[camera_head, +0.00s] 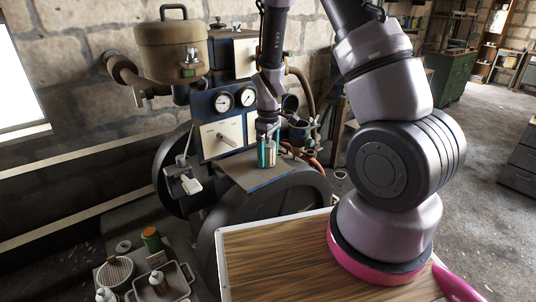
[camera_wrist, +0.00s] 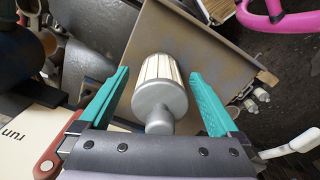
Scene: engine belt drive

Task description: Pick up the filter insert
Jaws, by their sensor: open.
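The filter insert (camera_wrist: 158,92) is a grey metal piece with a cream pleated body and a round knob end. In the wrist view it stands between the two teal fingers of my gripper (camera_wrist: 160,100), with a gap on both sides. My gripper is open around it and not visibly touching it. In the head view my gripper (camera_head: 267,155) points down over a small flat shelf (camera_head: 243,180) on the engine, with the insert (camera_head: 270,152) partly hidden between the fingers.
Behind the shelf stands a blue panel with gauges (camera_head: 223,102). A large dark wheel (camera_head: 215,245) sits below. At lower left, a metal tray (camera_head: 180,273) holds a small bottle, near a green-and-orange can (camera_head: 152,240). A wooden tabletop (camera_head: 270,260) is at the front.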

